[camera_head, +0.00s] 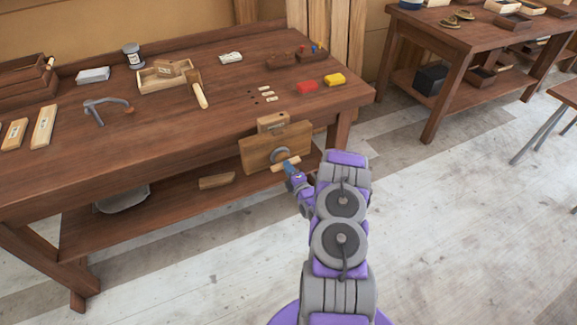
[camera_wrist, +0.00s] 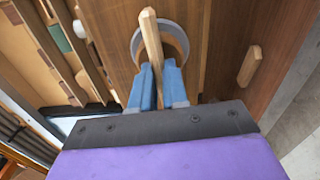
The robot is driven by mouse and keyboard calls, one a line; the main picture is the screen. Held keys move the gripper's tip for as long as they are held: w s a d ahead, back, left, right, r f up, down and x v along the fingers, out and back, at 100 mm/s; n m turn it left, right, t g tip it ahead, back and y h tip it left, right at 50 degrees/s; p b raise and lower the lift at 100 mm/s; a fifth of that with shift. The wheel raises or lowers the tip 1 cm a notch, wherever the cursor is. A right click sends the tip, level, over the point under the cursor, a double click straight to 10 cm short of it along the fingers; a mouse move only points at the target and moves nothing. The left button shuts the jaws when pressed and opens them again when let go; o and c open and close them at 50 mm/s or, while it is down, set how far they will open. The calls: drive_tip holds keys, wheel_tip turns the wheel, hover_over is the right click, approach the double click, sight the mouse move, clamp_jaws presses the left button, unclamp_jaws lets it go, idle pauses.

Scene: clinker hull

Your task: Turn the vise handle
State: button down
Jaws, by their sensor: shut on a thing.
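The vise (camera_head: 262,150) is a wooden jaw block on the front edge of the workbench. Its handle (camera_head: 286,164) is a light wooden bar through a round grey hub (camera_head: 281,155). In the wrist view the handle (camera_wrist: 151,40) stands tilted across the grey ring (camera_wrist: 178,38) on the wooden jaw face (camera_wrist: 215,75). My gripper (camera_head: 291,168) is at the handle, and in the wrist view its blue fingers (camera_wrist: 158,78) are shut around the bar's lower part. The lower end of the bar is hidden between the fingers.
A wood piece (camera_head: 217,181) lies on the lower shelf. A second bench (camera_head: 465,35) stands at right. The floor (camera_head: 450,220) right of my arm is clear.

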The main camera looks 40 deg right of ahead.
drive_tip(key=shift+s+f+m, duration=0.1)
drive_tip(key=shift+f+m, duration=0.1)
drive_tip(key=shift+m, duration=0.2)
drive_tip(key=c, duration=1.1)
unclamp_jaws()
drive_tip(key=shift+c, duration=0.2)
drive_tip(key=p+v, duration=0.3)
drive_tip(key=v, duration=1.4)
drive_tip(key=shift+s, duration=0.1)
